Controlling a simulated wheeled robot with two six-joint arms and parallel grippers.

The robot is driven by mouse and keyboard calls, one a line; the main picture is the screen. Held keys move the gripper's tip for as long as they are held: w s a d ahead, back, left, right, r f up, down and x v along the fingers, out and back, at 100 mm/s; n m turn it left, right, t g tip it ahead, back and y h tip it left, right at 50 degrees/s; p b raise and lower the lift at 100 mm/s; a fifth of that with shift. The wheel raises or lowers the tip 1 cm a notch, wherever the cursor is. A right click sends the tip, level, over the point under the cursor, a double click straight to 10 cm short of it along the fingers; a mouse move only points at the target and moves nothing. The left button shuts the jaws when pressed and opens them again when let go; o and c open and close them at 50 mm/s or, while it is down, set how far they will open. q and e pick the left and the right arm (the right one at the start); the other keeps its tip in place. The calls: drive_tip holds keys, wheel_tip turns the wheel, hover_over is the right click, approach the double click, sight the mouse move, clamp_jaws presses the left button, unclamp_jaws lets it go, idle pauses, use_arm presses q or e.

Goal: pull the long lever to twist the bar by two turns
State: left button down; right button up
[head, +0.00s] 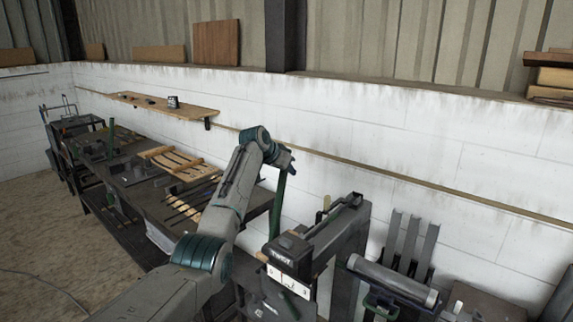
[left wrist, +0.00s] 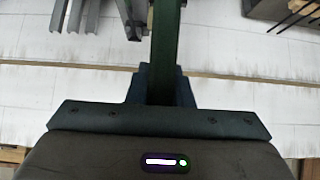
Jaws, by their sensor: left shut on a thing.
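The long lever (head: 278,205) is a dark green bar standing nearly upright beside the twisting machine. The machine (head: 290,256) is dark, with a label reading "TWIST" and a white dial panel (head: 288,280) on its front. My left gripper (head: 287,160) is shut on the lever's upper end. In the left wrist view the lever (left wrist: 165,50) runs away from between the jaws of my left gripper (left wrist: 160,85). The jaws partly hide the lever's top. I cannot make out the bar being twisted. My right gripper is not in view.
A dark workbench (head: 140,190) with wooden slats (head: 178,162) and rods stands left of the machine. A wall shelf (head: 160,104) hangs above it. To the right are a grey roller (head: 392,280) and upright metal channels (head: 408,240).

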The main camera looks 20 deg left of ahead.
use_arm(q)
drive_tip(key=shift+r, duration=0.1)
drive_tip(key=c, duration=1.3)
unclamp_jaws()
drive_tip(key=shift+w, duration=0.1)
drive_tip(key=shift+d, duration=0.1)
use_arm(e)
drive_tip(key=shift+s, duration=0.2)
use_arm(q)
drive_tip(key=shift+s+a+r+b, duration=0.2)
drive_tip(key=shift+s+a+b, duration=0.05)
drive_tip(key=shift+s+b, duration=0.2)
drive_tip(key=shift+b+v, duration=2.3)
drive_tip(key=shift+v, duration=2.45)
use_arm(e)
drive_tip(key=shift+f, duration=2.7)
use_arm(q)
drive_tip(key=shift+w+d+r, duration=0.1)
drive_tip(key=shift+d+r, duration=0.05)
